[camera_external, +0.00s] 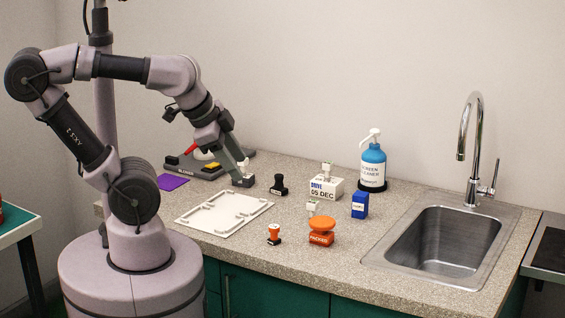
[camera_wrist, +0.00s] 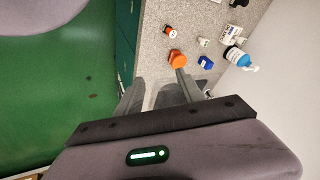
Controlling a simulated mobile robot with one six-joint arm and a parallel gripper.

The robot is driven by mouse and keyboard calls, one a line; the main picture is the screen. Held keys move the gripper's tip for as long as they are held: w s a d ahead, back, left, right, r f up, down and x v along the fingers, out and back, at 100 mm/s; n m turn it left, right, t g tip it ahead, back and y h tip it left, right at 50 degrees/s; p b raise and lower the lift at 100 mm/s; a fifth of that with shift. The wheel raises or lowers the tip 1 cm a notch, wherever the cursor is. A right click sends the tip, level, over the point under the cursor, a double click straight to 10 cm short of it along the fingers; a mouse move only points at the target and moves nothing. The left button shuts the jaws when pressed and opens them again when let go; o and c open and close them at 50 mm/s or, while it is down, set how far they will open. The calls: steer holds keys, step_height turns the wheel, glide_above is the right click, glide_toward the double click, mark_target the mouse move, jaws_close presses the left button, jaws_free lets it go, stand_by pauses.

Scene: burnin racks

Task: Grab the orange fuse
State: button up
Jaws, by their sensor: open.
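I see nothing that I can clearly tell is a fuse. The orange things are a large stamp (camera_external: 321,231) with a round orange knob and orange base, and a small orange-handled stamp (camera_external: 274,234) to its left. In the wrist view the large one (camera_wrist: 177,57) is just beyond the right fingertip, with the small one (camera_wrist: 169,31) above it. My gripper (camera_external: 241,163) is at the back left of the counter in the external view, just above a small grey stamp (camera_external: 242,181), away from both.
A white tray (camera_external: 224,213), black stamp (camera_external: 278,185), date stamp (camera_external: 326,189), blue box (camera_external: 360,205) and pump bottle (camera_external: 372,164) stand on the counter. A purple pad (camera_external: 173,182) lies at left. The sink (camera_external: 440,243) is at right, with a tall tap (camera_external: 478,130).

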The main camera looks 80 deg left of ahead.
steer(key=shift+o, duration=0.4)
steer(key=m+g+h+p, duration=0.2)
steer(key=m+g+p, duration=0.2)
steer(key=m+g, duration=0.2)
glide_above(274, 226)
steer(key=d, duration=0.1)
step_height(274, 226, down, 5)
steer(key=shift+m, duration=0.5)
steer(key=f+b, duration=0.2)
steer(key=f, duration=0.4)
steer(key=f+b, duration=0.3)
steer(key=f, duration=0.4)
steer(key=shift+s+a+f, duration=0.15)
steer(key=shift+a+f, duration=0.05)
steer(key=shift+f, duration=0.05)
steer(key=f+b, duration=0.2)
steer(key=f, duration=0.1)
steer(key=f+b, duration=0.1)
steer(key=f, duration=0.1)
steer(key=shift+a+f+b, duration=0.25)
steer(key=shift+b, duration=0.05)
steer(key=shift+r, duration=0.15)
steer(key=shift+c, duration=0.4)
jaws_close()
